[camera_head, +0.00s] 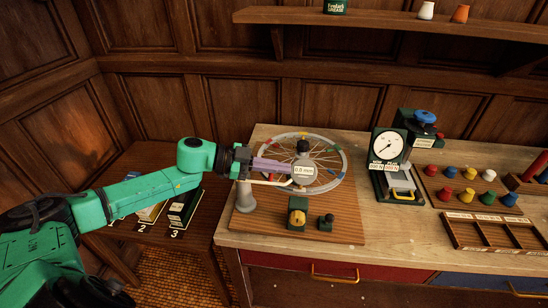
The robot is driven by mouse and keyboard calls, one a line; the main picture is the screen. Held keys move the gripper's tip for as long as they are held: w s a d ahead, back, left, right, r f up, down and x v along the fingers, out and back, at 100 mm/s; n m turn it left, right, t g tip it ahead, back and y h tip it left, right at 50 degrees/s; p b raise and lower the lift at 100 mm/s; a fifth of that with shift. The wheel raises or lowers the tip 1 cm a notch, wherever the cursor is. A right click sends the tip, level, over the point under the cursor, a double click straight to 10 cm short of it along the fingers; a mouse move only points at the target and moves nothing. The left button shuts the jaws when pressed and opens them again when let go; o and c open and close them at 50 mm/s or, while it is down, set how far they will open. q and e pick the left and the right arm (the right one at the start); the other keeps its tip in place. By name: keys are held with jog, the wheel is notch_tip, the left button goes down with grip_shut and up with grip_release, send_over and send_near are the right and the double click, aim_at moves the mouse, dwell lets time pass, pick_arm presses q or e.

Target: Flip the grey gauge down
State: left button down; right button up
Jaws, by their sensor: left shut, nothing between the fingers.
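The grey gauge (304,159) stands over the spoked wheel (336,180), with a dark knob on top and a "0.5 mm" label on its front. A thin pale arm runs left from it toward a grey post (245,197). My left gripper (286,167) reaches in from the left above that arm, its shut fingers close to the gauge's left side. Nothing shows between the fingers. I cannot tell whether they touch the gauge. My right gripper is not in view.
A yellow-topped block (297,216) and a small dark knob (325,222) stand in front of the wheel. A dial instrument (388,146), coloured pegs and an empty compartment tray (495,232) are to the right. A shelf (400,20) hangs above.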

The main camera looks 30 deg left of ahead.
aim_at(283, 184)
pick_arm(q)
jog(key=shift+w+d+f, duration=0.1)
jog(key=shift+d+f, duration=0.15)
jog(key=shift+f, duration=0.5)
jog(key=shift+w+d+f, duration=0.1)
jog(key=shift+d+f, duration=0.15)
jog(key=shift+f, duration=0.45)
jog(key=shift+s, duration=0.1)
jog(key=s+a+r+p, duration=0.2)
jog(key=r+p, duration=0.2)
jog(key=r, duration=0.1)
jog(key=s+a+r+p, duration=0.3)
jog(key=r+p, duration=0.2)
jog(key=shift+s+a+r+p, duration=0.25)
jog(key=shift+s+r+p, duration=0.05)
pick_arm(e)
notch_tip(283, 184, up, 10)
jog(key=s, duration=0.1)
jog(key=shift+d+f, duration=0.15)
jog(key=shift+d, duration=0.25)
pick_arm(q)
jog(key=shift+w+f, duration=0.1)
jog(key=shift+w, duration=0.05)
